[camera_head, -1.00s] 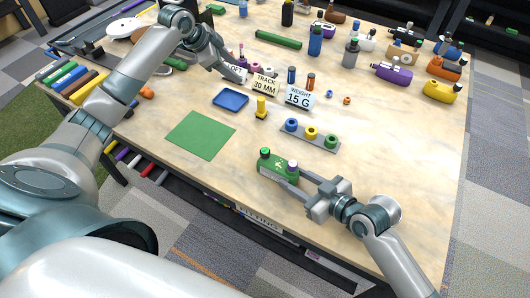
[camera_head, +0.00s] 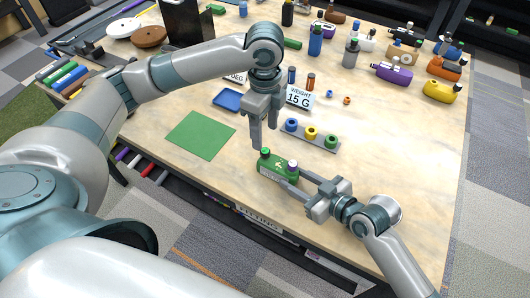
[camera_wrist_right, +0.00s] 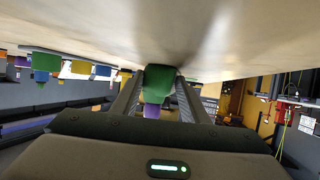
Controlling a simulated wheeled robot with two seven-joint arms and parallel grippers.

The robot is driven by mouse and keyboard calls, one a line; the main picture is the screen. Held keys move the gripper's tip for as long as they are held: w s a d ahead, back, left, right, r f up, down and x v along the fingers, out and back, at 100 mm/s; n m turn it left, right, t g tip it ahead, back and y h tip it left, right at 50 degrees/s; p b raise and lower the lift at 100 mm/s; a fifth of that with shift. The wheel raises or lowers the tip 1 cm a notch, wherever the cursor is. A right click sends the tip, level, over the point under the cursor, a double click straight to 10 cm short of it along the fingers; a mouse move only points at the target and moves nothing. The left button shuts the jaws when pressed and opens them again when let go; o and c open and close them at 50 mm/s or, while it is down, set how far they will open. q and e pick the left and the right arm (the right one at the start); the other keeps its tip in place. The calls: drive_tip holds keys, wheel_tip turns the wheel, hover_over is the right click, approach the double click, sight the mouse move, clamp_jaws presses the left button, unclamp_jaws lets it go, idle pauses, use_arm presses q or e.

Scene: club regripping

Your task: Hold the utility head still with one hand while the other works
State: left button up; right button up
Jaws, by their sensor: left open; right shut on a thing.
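A grey strip with blue, yellow and green rings (camera_head: 311,134) lies just behind the head. A green mat (camera_head: 200,135) lies to the left. A blue tray (camera_head: 228,99) and a "WEIGHT 15 G" sign (camera_head: 299,97) stand further back. The table right of the strip is clear.

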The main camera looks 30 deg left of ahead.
sight(265, 151)
use_arm(q)
drive_tip(key=shift+f, duration=0.1)
idle(0.3)
drive_tip(key=shift+f, duration=4.95)
drive_tip(key=shift+c, duration=0.3)
drive_tip(key=c, duration=0.6)
